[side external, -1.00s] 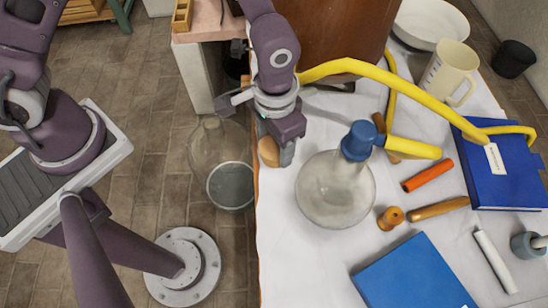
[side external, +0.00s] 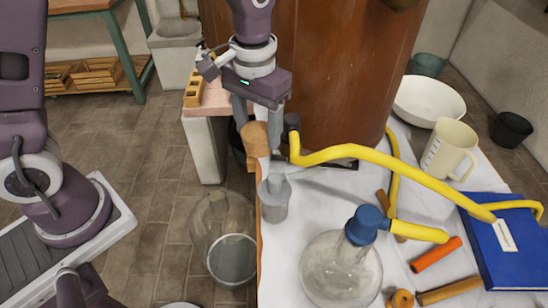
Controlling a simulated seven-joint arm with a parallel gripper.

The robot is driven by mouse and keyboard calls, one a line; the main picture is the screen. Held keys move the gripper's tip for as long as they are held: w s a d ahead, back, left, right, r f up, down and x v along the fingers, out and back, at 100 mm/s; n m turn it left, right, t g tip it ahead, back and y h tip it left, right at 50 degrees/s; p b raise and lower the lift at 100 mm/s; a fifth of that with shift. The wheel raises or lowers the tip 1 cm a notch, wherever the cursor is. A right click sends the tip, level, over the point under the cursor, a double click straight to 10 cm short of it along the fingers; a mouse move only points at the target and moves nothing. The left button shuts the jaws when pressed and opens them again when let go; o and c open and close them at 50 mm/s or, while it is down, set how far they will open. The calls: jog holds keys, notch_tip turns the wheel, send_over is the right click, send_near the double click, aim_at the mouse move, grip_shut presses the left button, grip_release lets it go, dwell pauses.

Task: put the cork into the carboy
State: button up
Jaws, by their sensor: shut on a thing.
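My gripper (side external: 257,136) points down near the table's left edge, shut on a tan cork (side external: 255,139) held between its fingers. The cork appears above a grey cup-like vessel (side external: 274,198) at the table's edge; I cannot tell whether the two touch. A large clear glass vessel (side external: 218,222), which looks like the carboy, stands on the floor below and left of the gripper, with a grey round area at its lower right. Its opening is not clear. A round glass flask (side external: 340,275) with a blue top (side external: 365,224) stands on the table, right of the gripper.
A yellow hose (side external: 380,164) loops across the white-covered table. A large brown copper-like vessel (side external: 335,75) stands behind the gripper. An orange stick (side external: 436,254), a blue book (side external: 505,240), a cream jug (side external: 450,149) and a white bowl (side external: 428,103) lie to the right. Open floor is left.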

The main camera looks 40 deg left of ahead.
jog(key=w+a+n, duration=0.2)
jog(key=a+n, duration=0.2)
jog(key=a, duration=0.8)
jog(key=n, duration=0.4)
send_over(215, 190)
jog(key=s+d, duration=0.1)
jog(key=d, duration=0.2)
notch_tip(215, 190, down, 32)
jog(key=shift+s+a+f, duration=0.15)
jog(key=shift+f, duration=2.4)
jog(key=shift+s+f, duration=0.1)
jog(key=shift+f, duration=1.6)
jog(key=o, duration=1.3)
jog(key=shift+c, duration=0.2)
